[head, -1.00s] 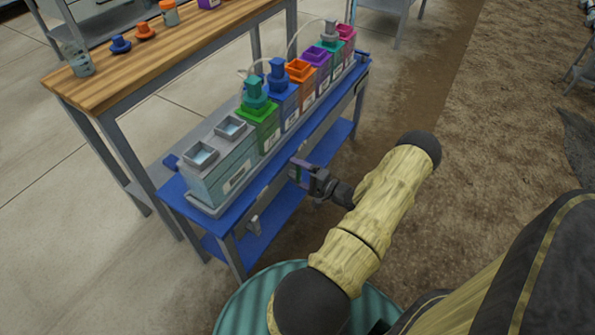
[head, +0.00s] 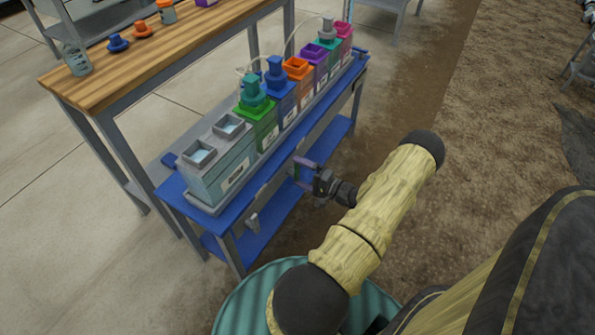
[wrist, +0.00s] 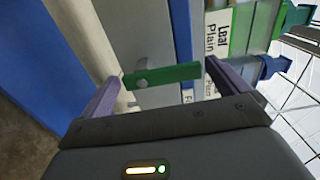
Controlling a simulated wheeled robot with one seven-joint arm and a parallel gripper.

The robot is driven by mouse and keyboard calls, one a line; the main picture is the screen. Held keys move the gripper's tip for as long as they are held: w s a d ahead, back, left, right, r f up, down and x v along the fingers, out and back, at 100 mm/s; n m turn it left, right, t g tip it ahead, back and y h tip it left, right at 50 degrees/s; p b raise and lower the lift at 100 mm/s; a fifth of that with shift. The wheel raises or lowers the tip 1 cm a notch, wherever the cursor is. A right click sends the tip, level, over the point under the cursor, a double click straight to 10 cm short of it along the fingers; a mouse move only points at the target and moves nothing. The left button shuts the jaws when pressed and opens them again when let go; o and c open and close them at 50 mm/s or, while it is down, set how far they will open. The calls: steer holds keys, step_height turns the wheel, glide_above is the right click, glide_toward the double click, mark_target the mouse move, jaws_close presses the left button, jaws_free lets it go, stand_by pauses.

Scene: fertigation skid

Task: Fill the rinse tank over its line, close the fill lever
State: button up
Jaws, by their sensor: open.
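The grey-teal rinse tank (head: 221,172) stands at the left end of the blue bench, with water showing in its two square openings. My gripper (head: 305,172) is at the bench's front rail, right of that tank and lower than its top. In the wrist view my gripper (wrist: 165,72) has its purple fingers apart. A green lever (wrist: 175,75) on a round metal pivot lies across the gap between the fingertips, in front of a grey plate. I cannot tell whether the fingers touch it. The tank's fill line and exact water level cannot be made out.
Several coloured tanks with lids stand along the blue bench (head: 170,189), right of the rinse tank. A grey fitting (head: 252,222) sits on the front rail. A wooden table (head: 130,75) with small parts stands behind.

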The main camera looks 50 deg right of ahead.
steer(key=p+v, duration=0.2)
steer(key=v, duration=1.4)
steer(key=shift+w, duration=0.1)
